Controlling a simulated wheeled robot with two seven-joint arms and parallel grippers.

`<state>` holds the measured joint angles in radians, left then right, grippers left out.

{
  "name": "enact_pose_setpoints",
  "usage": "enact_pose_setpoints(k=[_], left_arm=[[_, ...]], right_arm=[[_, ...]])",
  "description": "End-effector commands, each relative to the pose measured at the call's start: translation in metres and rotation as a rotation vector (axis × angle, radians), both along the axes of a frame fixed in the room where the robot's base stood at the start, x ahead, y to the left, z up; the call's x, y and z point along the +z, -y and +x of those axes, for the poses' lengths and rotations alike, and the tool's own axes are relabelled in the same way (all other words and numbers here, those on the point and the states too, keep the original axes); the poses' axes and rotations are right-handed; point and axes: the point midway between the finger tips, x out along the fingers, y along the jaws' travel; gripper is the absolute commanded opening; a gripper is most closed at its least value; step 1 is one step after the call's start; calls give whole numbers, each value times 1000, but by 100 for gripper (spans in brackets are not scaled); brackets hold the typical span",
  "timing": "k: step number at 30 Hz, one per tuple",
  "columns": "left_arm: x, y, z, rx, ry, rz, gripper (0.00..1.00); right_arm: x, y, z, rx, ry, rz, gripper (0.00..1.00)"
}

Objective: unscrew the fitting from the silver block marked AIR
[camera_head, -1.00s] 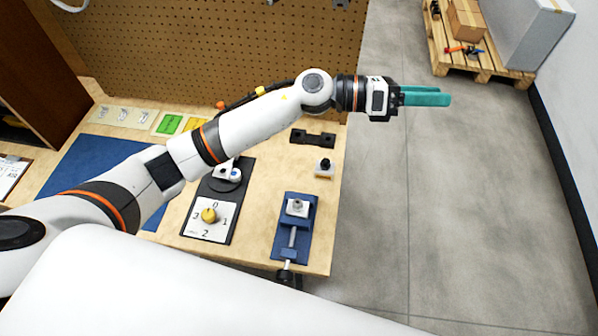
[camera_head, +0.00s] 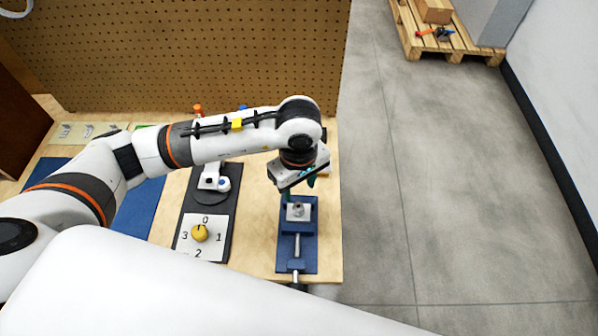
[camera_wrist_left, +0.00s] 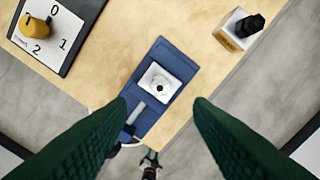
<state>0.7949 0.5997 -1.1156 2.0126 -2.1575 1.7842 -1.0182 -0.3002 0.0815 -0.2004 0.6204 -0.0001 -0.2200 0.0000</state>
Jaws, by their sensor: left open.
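A silver block (camera_head: 297,211) sits in a blue vise (camera_head: 312,258) near the bench's right front. In the left wrist view the block (camera_wrist_left: 168,78) shows a small dark round spot on top; I cannot read any mark or tell its fitting's shape. A second pale block (camera_wrist_left: 233,38) with a black fitting (camera_wrist_left: 247,24) stands apart from the vise; my gripper covers it in the head view. My left gripper (camera_head: 311,180) points down above the bench, behind the vise in the head view. In the wrist view its green fingers (camera_wrist_left: 162,104) are open and empty, above the vise.
A black panel with a yellow knob (camera_head: 200,233) and a numbered dial lies left of the vise. A blue mat (camera_head: 140,212) lies farther left. A pegboard (camera_head: 200,50) rises behind the bench. Bare floor lies to the right, with a pallet (camera_head: 450,45) beyond.

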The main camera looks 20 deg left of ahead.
Motion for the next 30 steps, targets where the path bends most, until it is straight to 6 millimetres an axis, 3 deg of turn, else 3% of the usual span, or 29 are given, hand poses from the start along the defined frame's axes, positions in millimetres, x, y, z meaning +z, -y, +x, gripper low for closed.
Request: enact_pose_setpoints(k=[6, 12, 25, 26, 30], left_arm=[[-41, 1, -1, 1, -6, -1, 47], [-69, 0, -1, 2, -3, -1, 47], [-80, 1, 0, 0, 0, -2, 47], [-80, 1, 0, 0, 0, -2, 45], [-80, 0, 0, 1, 0, -2, 23]], right_arm=[[13, 2, 0, 1, 0, -3, 36], [19, 2, 0, 0, -1, -2, 36], [20, -2, 0, -2, -1, 3, 36], [20, -3, 0, -3, 0, 3, 36], [20, -4, 0, -3, 0, 5, 36]])
